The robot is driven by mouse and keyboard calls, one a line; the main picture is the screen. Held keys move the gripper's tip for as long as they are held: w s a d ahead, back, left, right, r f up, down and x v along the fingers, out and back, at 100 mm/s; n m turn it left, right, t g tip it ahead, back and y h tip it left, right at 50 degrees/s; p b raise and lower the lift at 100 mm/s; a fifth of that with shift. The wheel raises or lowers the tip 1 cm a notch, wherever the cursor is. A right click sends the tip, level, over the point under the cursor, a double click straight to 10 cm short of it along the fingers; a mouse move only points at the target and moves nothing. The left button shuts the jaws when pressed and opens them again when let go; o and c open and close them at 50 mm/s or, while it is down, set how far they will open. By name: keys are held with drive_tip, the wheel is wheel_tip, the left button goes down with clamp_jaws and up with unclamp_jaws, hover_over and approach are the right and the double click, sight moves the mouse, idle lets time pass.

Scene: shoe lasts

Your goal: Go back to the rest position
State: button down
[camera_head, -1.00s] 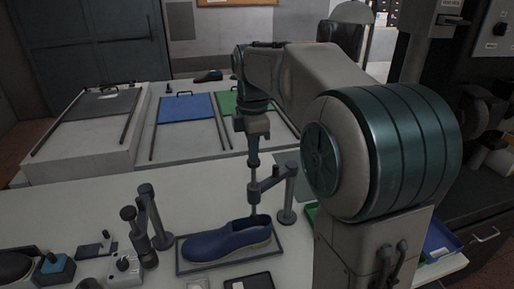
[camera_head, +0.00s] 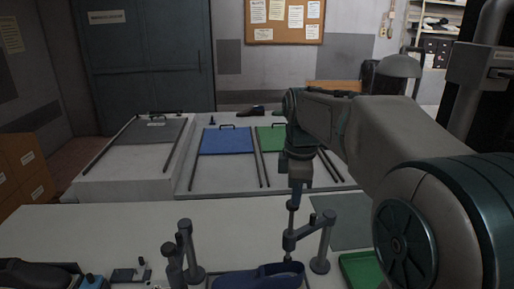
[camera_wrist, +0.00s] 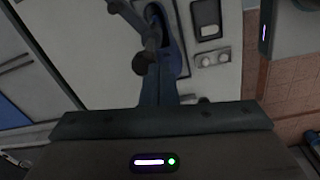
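My gripper (camera_head: 298,195) points down over the near bench, just above or at the top of a thin upright spindle. Its fingers look together as one narrow block, also in the wrist view (camera_wrist: 158,88), with no gap visible. The spindle is carried by a grey clamp stand (camera_head: 321,245). The shoe also shows in the wrist view (camera_wrist: 174,50), partly hidden by the stand and fingers. Whether the fingers touch the spindle top is unclear.
A second grey stand (camera_head: 187,250) is left of the shoe. A green tray (camera_head: 362,270) is at right, beside my arm. Blue (camera_head: 227,141) and green (camera_head: 271,138) panels lie on the far bench. The near bench's left middle is clear.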

drive_tip(key=s+f+m+t, duration=0.1)
drive_tip(key=s+f+m, duration=0.3)
drive_tip(key=s+m, duration=0.4)
drive_tip(key=s+d+f+m+t, duration=0.1)
drive_tip(key=s+f+m, duration=0.4)
drive_tip(key=s, duration=0.5)
drive_tip(key=m+t, duration=0.1)
drive_tip(key=m, duration=0.1)
drive_tip(key=shift+f+m+b, duration=0.15)
drive_tip(key=shift+m+b, duration=0.25)
